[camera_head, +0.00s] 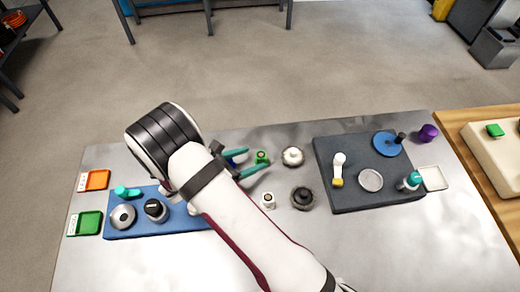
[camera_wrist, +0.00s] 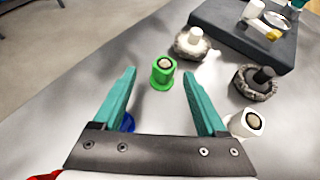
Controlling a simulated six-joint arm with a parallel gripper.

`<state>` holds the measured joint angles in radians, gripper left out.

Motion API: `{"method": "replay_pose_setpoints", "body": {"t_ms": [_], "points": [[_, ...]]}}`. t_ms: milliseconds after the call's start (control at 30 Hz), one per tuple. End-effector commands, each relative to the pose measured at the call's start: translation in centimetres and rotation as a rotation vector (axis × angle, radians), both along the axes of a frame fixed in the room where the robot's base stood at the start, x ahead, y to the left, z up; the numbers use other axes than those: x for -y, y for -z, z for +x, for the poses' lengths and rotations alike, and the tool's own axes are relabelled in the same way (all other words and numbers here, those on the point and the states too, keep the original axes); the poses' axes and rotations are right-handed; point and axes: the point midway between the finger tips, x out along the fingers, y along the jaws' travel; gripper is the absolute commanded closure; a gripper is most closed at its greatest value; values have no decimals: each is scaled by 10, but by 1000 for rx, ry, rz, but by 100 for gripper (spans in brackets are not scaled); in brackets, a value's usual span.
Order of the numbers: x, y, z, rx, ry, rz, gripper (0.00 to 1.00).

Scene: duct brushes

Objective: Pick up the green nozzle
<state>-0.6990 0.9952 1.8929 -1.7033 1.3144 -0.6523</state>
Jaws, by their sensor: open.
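The green nozzle (camera_wrist: 163,73) stands upright on the metal table, with a flanged base and a pale round centre in its top. It also shows in the head view (camera_head: 262,157), close to my gripper's fingers. My gripper (camera_wrist: 160,88) is open, with two teal fingers spread apart. In the wrist view the nozzle appears between and just beyond the fingertips, and nothing is held. In the head view my gripper (camera_head: 264,160) comes in from the left, and the arm hides part of the table.
A white nozzle (camera_wrist: 247,124) stands near the right finger, and a blue part (camera_wrist: 127,122) is partly hidden by the left finger. A pale brush (camera_wrist: 192,42) and a dark brush (camera_wrist: 256,82) stand nearby. A dark mat (camera_head: 335,200) and a blue mat (camera_head: 180,222) hold other parts.

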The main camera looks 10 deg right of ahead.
Motion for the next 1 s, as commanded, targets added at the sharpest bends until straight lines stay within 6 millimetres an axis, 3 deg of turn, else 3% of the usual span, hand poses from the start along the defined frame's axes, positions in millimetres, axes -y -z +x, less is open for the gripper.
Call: {"method": "replay_pose_setpoints", "body": {"t_ms": [400,667,1000], "points": [[57,27,31,-1,8,0,25],[60,28,33,1,5,2,27],[60,28,33,1,6,2,88]]}}
